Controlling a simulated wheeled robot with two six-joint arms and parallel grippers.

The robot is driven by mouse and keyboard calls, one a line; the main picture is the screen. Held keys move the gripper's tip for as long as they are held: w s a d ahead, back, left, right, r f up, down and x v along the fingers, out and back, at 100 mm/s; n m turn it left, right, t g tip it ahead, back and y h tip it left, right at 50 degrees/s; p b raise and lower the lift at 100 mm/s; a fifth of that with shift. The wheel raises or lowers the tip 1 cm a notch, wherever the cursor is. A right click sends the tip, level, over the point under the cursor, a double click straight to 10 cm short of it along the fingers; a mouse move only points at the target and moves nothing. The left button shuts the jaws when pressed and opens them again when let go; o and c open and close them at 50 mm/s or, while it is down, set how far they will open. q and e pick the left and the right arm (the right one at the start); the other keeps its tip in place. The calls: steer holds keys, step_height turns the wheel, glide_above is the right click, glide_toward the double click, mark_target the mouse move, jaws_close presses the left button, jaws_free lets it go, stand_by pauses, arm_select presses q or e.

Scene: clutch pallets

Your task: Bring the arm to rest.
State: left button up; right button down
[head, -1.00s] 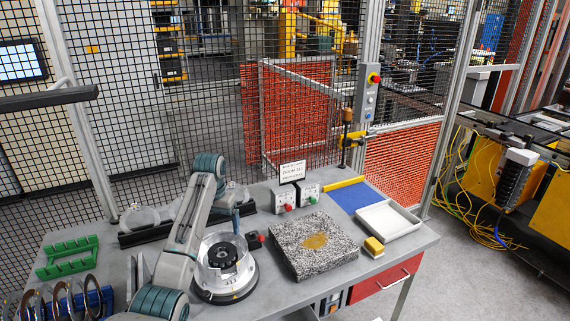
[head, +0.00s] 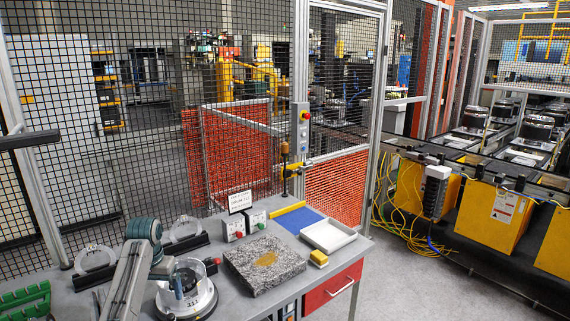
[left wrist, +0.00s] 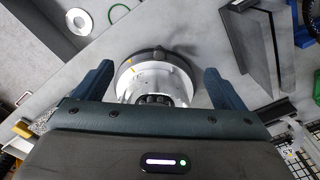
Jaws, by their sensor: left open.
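My left arm comes in from the lower left in the head view, with grey links and teal joints. Its gripper (head: 177,284) shows small there, over the round fixture. From these views I cannot tell the gap between fingers and fixture. My right gripper is not in view.
A conveyor with yellow panels is at the right.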

arm_select(q)
steer(key=s+d+f+t, duration=0.1)
steer(key=s+d+f, duration=0.1)
steer(key=s+f, duration=0.7)
steer(key=s+d+f+t, duration=0.1)
steer(key=s+d+f, duration=0.1)
steer(key=s+f, duration=0.6)
steer(key=s+d+r+m+t, duration=0.1)
steer(key=s+d+r, duration=0.15)
steer(key=s, duration=1.05)
steer(key=s+d+r+t, duration=0.1)
steer(key=s+r, duration=0.2)
steer(key=s, duration=1)
step_height(320, 180, down, 40)
steer(key=s+a+f+g+b, duration=0.1)
steer(key=a+g+b, duration=0.15)
steer(key=b, duration=0.65)
steer(key=s+f+b, duration=0.2)
steer(key=s+f, duration=0.7)
steer(key=f, duration=0.2)
steer(key=s+a+f+b, duration=0.1)
steer(key=s+f+b, duration=0.2)
steer(key=s+f, duration=0.6)
step_height(320, 180, down, 3)
steer(key=shift+a+r+n+y, duration=0.1)
steer(key=shift+a+n+y, duration=0.1)
steer(key=shift+n+y, duration=0.1)
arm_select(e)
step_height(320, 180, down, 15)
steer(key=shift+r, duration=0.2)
